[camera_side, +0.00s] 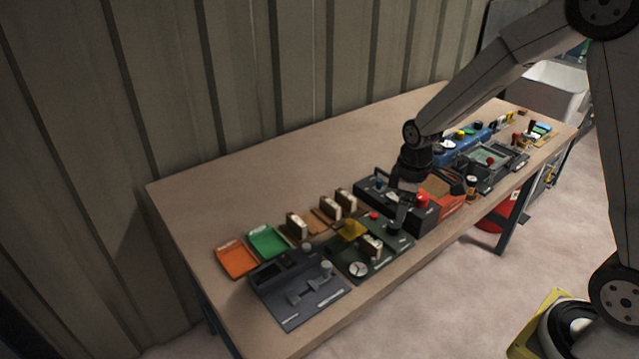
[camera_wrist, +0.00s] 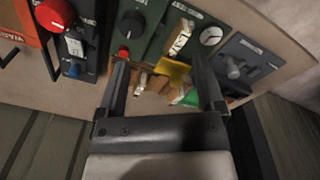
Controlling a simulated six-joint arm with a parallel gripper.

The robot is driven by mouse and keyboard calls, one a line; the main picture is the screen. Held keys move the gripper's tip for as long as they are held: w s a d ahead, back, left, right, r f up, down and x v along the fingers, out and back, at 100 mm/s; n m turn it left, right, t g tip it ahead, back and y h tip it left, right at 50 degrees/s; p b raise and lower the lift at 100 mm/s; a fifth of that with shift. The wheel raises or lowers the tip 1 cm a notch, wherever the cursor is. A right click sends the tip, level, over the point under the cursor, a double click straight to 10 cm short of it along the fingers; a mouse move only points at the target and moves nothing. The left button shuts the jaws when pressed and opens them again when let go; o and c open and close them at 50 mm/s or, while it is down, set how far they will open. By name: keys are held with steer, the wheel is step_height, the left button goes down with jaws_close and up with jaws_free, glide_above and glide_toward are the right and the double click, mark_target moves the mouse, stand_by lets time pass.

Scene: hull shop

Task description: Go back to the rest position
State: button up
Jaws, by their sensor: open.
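My gripper (camera_side: 402,205) hangs from my arm over the middle of the workbench, above the dark panels near the front edge. In the wrist view my gripper (camera_wrist: 162,72) shows two dark fingers spread wide apart with nothing held between them. A green panel (camera_side: 345,262) with a white dial, a yellow block and a dark knob lies below and to the left of it. In the wrist view the same green panel (camera_wrist: 157,48) lies beyond the fingertips. I cannot tell whether a fingertip touches anything.
A dark grey panel (camera_side: 300,290), an orange tray (camera_side: 236,260) and a green tray (camera_side: 268,242) lie at the left. A black box with a red button (camera_side: 422,200) is close beside my gripper. Several panels crowd the right end. The bench's back half (camera_side: 290,150) is clear.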

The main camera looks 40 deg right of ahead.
steer(key=s+a+r+m+t, duration=0.1)
steer(key=s+a+r+m, duration=0.2)
steer(key=s, duration=0.8)
steer(key=a+m, duration=0.2)
steer(key=m, duration=0.1)
steer(key=shift+a+t, duration=0.35)
steer(key=shift+t, duration=0.05)
